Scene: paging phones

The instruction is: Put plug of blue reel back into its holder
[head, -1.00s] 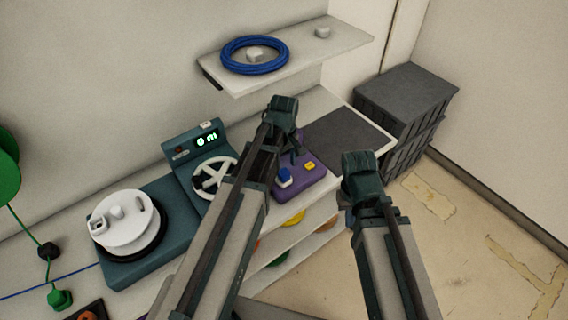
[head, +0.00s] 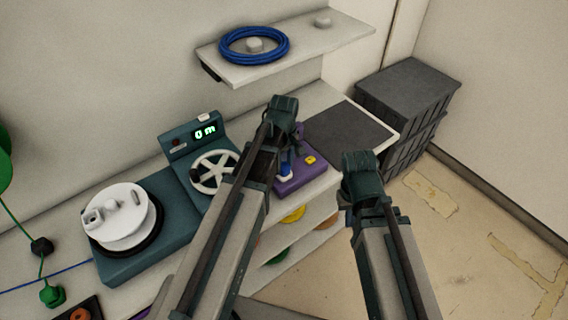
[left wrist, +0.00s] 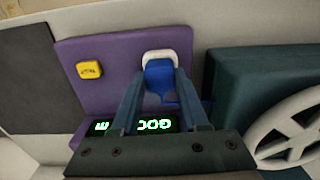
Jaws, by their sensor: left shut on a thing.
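A blue plug (left wrist: 160,78) sits at a white holder (left wrist: 160,55) on the purple box; I cannot tell whether it is fully in. My left gripper (left wrist: 163,86) is shut on the plug, one finger on each side. In the head view, the blue plug (head: 286,169) is at the front left of the purple box (head: 318,176), and my left gripper (head: 292,152) is partly hidden by its arm. The white reel (head: 122,212) on the teal winder carries no visible blue cable. My right gripper (head: 350,196) is mostly hidden behind its own wrist, right of the box.
The teal winder (head: 178,195) with a white handwheel (head: 214,172) stands left of the purple box. A yellow button (head: 310,160) is beside the plug. A blue cable coil (head: 254,31) lies on the shelf above. Dark crates (head: 408,90) stand at right. A dark mat (head: 345,130) is bare.

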